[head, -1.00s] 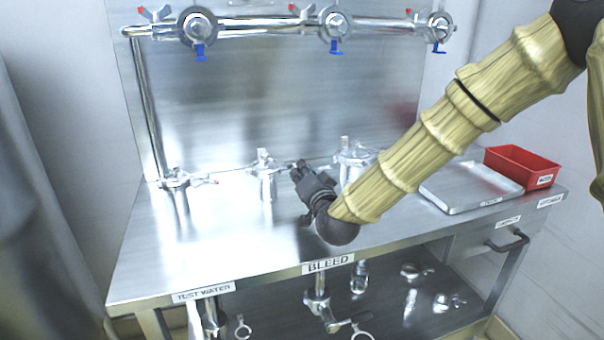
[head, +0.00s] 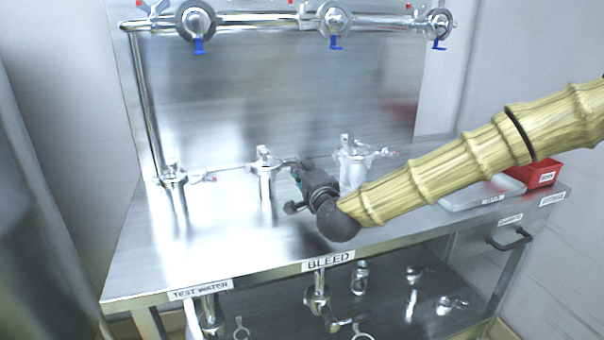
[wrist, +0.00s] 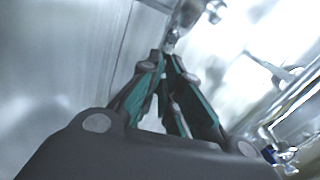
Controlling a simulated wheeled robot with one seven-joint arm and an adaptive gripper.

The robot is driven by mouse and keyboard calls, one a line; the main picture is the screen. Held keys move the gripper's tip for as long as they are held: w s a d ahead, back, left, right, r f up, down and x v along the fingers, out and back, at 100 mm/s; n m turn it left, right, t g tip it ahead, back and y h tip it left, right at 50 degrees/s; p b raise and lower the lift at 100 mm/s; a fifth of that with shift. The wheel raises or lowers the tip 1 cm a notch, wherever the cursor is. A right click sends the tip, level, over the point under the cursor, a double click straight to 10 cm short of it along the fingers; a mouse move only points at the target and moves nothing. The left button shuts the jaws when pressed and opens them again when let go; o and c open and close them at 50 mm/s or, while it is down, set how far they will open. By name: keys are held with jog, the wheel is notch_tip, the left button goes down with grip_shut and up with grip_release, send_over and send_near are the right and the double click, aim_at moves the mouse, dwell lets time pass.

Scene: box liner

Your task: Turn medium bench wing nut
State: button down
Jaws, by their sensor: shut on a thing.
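The medium bench fitting (head: 265,183), a shiny metal post with a clamp on top, stands on the steel bench left of my gripper in the head view. My gripper (head: 296,168) reaches in from the right at the fitting's top. Its teal-lined fingers come together in the wrist view (wrist: 170,52). They are shut on a small metal piece (wrist: 171,37), which appears to be the fitting's wing nut. The fingers and blur hide most of the wing nut, so its exact angle cannot be told.
A larger bench fitting (head: 354,172) stands close behind my gripper, to the right. A smaller one (head: 173,180) stands at left. A grey tray (head: 470,200) and a red bin (head: 541,172) lie right. A pipe with valves (head: 270,24) runs above. The front left bench is clear.

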jog(key=shift+m, duration=0.5)
jog(key=c, duration=1.6)
grip_release()
jog(key=v, duration=1.2)
